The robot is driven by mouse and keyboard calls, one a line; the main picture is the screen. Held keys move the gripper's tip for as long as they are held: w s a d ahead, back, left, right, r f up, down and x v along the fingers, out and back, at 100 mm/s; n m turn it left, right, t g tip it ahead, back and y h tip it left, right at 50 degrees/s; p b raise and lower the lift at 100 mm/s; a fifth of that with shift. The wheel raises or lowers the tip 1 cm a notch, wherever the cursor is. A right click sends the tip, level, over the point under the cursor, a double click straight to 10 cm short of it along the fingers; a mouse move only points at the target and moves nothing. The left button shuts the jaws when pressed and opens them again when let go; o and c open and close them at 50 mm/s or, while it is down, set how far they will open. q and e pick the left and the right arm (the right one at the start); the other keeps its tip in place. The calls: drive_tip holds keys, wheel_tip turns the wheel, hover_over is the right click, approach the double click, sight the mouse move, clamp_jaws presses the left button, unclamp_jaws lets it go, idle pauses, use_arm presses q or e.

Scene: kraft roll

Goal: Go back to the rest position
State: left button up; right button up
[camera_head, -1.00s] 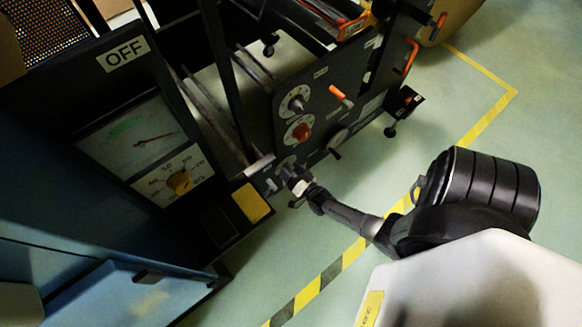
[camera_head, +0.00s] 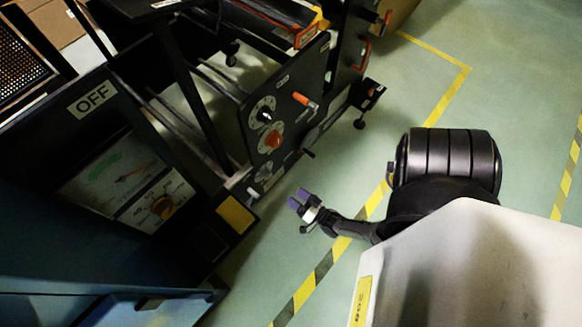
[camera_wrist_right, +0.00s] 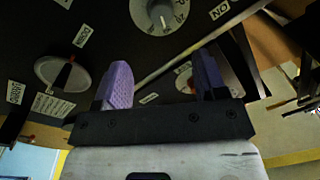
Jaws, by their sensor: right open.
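My right gripper (camera_head: 299,200) is in the middle of the head view, with purple finger pads, open and empty. It is in front of the lower part of the machine's black control panel (camera_head: 318,112) and apart from it. In the right wrist view the two purple fingers (camera_wrist_right: 158,85) stand apart with nothing between them. The panel beyond them carries a grey dial (camera_wrist_right: 158,14) and a dark knob on a pale disc (camera_wrist_right: 62,73). My left gripper is not in view.
The panel has a red knob (camera_head: 272,139) and an orange-tipped lever (camera_head: 305,100). Yellow-black tape (camera_head: 305,291) crosses the green floor, which is open at right.

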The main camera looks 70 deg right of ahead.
drive_tip(key=shift+s+a, duration=0.1)
drive_tip(key=shift+s, duration=0.15)
idle(0.6)
